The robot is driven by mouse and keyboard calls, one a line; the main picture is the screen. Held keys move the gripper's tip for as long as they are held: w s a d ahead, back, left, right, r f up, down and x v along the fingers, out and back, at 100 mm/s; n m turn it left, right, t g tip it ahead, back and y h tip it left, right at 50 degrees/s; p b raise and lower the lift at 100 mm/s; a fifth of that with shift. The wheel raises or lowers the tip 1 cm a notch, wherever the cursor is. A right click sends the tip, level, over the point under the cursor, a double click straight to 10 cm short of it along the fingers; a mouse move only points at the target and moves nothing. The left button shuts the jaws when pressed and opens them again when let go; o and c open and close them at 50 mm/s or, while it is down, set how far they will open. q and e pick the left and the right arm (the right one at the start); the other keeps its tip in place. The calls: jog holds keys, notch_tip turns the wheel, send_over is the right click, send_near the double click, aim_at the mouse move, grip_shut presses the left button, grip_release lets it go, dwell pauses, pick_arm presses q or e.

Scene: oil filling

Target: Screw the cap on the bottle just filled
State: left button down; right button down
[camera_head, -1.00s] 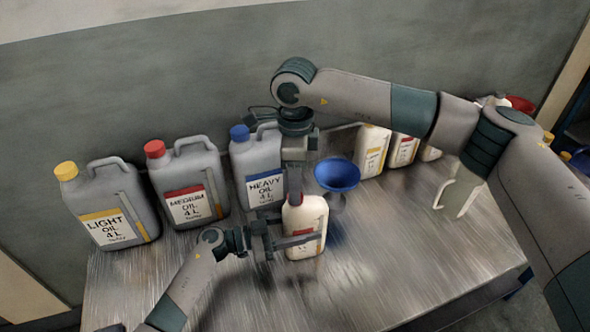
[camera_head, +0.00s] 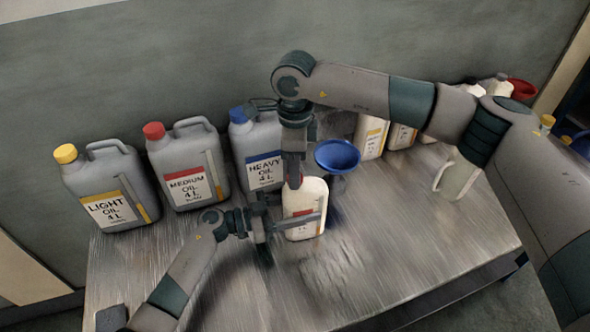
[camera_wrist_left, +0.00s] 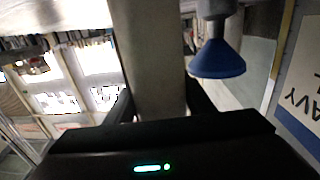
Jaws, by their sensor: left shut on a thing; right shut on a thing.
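A small white bottle with a red label (camera_head: 306,212) stands upright on the metal table. My left gripper (camera_head: 298,221) is shut around its body from the left. In the left wrist view, the pale bottle (camera_wrist_left: 148,60) fills the space between the dark fingers. A red cap (camera_head: 295,182) is at the bottle's top. My right gripper (camera_head: 294,166) comes down from above, shut on the cap. The fingers hide much of the cap and the neck, so I cannot tell how far it is seated.
A blue funnel (camera_head: 338,155) stands close behind the bottle; it also shows in the left wrist view (camera_wrist_left: 217,62). Grey jugs of light oil (camera_head: 105,190), medium oil (camera_head: 190,170) and heavy oil (camera_head: 258,150) line the wall. White bottles (camera_head: 370,138) stand behind my right arm.

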jog(key=c, duration=1.3)
grip_release()
notch_tip(320, 180, up, 12)
pick_arm(q)
jog(key=c, duration=0.8)
grip_release()
jog(key=shift+o, duration=0.2)
